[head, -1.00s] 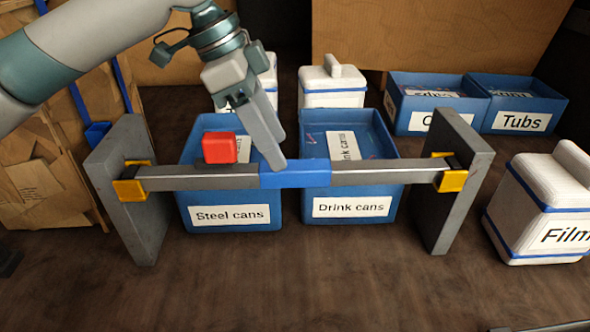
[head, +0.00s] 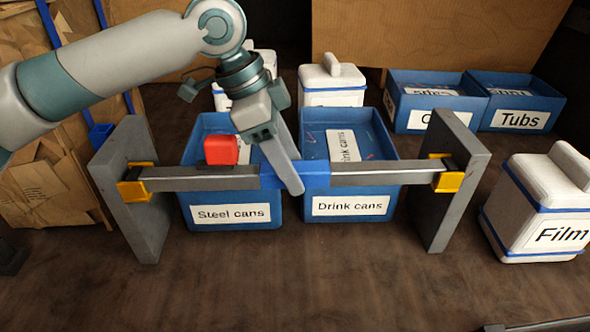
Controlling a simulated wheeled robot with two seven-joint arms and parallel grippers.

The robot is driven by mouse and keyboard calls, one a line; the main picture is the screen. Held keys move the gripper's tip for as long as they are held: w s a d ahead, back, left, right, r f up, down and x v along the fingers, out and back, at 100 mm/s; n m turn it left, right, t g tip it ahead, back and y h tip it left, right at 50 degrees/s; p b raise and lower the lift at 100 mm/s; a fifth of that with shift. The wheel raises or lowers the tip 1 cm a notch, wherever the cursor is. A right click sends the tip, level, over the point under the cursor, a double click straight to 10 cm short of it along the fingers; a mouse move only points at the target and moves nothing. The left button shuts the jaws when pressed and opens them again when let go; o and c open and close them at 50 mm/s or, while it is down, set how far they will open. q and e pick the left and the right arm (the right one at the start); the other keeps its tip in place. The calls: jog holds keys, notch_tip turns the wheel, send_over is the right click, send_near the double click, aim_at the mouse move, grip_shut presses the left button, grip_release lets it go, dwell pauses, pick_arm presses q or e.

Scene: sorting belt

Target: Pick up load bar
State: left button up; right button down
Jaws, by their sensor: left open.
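The load bar (head: 380,178) is a long grey bar with a blue middle band (head: 317,174). It lies level across two grey upright stands, its ends in yellow holders. A red block (head: 221,150) sits on the bar left of the band. My left gripper (head: 291,180) comes down from above at the blue band, with a finger in front of the band's left part. It is open; the other finger is mostly hidden, and I cannot tell whether it touches the bar. My right gripper is not in view.
The left stand (head: 140,215) and right stand (head: 455,200) flank the bar. Blue bins labelled Steel cans (head: 230,213) and Drink cans (head: 350,206) stand behind it. A white Film container (head: 540,205) is at right. The floor in front is clear.

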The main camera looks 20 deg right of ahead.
pick_arm(q)
jog(key=shift+f, duration=0.15)
grip_shut()
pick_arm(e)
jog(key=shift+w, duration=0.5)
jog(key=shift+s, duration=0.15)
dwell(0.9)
pick_arm(q)
jog(key=shift+w+d, duration=0.1)
